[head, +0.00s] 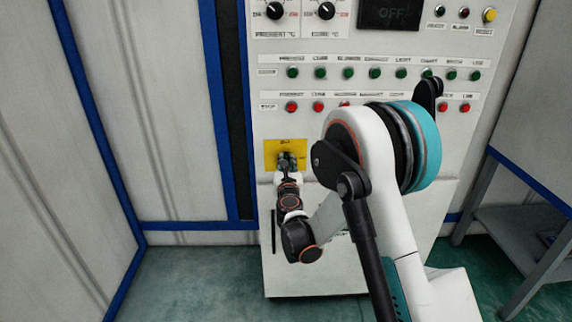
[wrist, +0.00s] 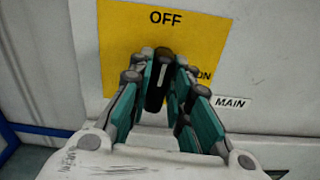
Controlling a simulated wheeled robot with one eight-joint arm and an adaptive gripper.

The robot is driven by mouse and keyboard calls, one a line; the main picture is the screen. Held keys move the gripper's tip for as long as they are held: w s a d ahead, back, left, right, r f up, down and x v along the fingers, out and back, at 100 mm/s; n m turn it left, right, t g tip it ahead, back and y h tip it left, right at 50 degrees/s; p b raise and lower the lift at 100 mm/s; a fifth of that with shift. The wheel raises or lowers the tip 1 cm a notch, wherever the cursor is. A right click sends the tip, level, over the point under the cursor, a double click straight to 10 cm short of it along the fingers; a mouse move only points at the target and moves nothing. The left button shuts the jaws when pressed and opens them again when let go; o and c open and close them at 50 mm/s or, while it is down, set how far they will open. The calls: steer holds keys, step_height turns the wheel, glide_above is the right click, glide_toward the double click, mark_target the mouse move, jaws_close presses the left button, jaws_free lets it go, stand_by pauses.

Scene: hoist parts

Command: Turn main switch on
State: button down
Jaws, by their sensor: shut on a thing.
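The main switch is a black knob (wrist: 159,82) with a white line, on a yellow plate (wrist: 120,40) marked OFF at the top and ON at the right. In the head view the plate (head: 271,148) sits low on the left of the white control panel. The knob's line points nearly straight up, toward OFF. My gripper (wrist: 162,66) has its teal-sided fingers on both sides of the knob and is shut on it. In the head view my gripper (head: 286,166) is in front of the plate and hides the knob. The fingers partly cover the ON mark.
A MAIN label (wrist: 231,103) is right of the plate. Rows of green buttons (head: 348,73) and red buttons (head: 318,106) lie above it, partly hidden by my arm. A grey table (head: 530,222) stands at the right.

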steer(key=shift+d+f+m, duration=0.15)
steer(key=shift+f+m, duration=0.05)
steer(key=shift+m, duration=2.6)
steer(key=shift+d+f+m, duration=0.15)
steer(key=shift+d+m, duration=0.05)
steer(key=shift+m, duration=2.6)
steer(key=shift+d+f+m, duration=0.15)
steer(key=shift+f+m, duration=0.05)
steer(key=shift+m, duration=2.6)
steer(key=c, duration=1.5)
jaws_free()
steer(key=s, duration=1.2)
